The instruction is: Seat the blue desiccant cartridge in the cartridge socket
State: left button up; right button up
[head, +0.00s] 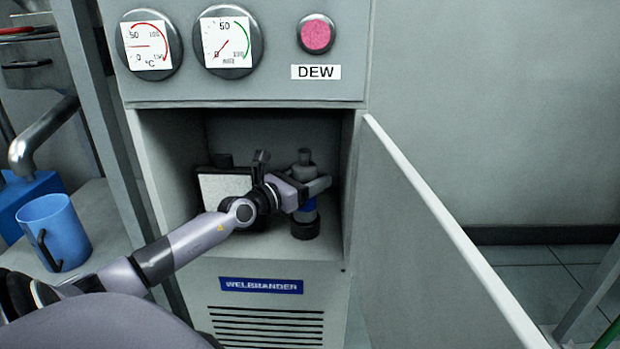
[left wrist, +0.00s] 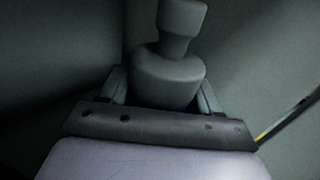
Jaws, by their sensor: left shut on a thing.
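The cartridge (head: 308,207) stands upright inside the open cabinet in the head view, with a grey neck and top above and a blue band below. Its lower end meets a black round base, which looks like the cartridge socket (head: 305,229); I cannot tell whether it is fully down in it. My left gripper (head: 314,187) is shut around the cartridge's middle. In the left wrist view the grey cartridge top (left wrist: 170,75) rises between the two fingers of the left gripper (left wrist: 163,95), with a sliver of blue below. My right gripper is not in view.
The cabinet door (head: 430,235) stands open to the right. A white-faced block (head: 222,188) stands behind my left arm in the recess. Gauges and a pink button (head: 316,35) sit above. A blue mug (head: 55,232) stands on a ledge at the left.

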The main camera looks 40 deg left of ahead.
pick_arm(q)
jog(key=shift+f+b, duration=1.3)
jog(key=shift+f, duration=0.15)
jog(key=shift+f, duration=0.25)
jog(key=shift+a+f+b, duration=0.1)
jog(key=shift+f+b, duration=0.45)
jog(key=shift+b, duration=0.15)
jog(key=o, duration=1.3)
jog(key=shift+f, duration=0.1)
jog(key=shift+o, duration=0.2)
jog(key=shift+f, duration=0.1)
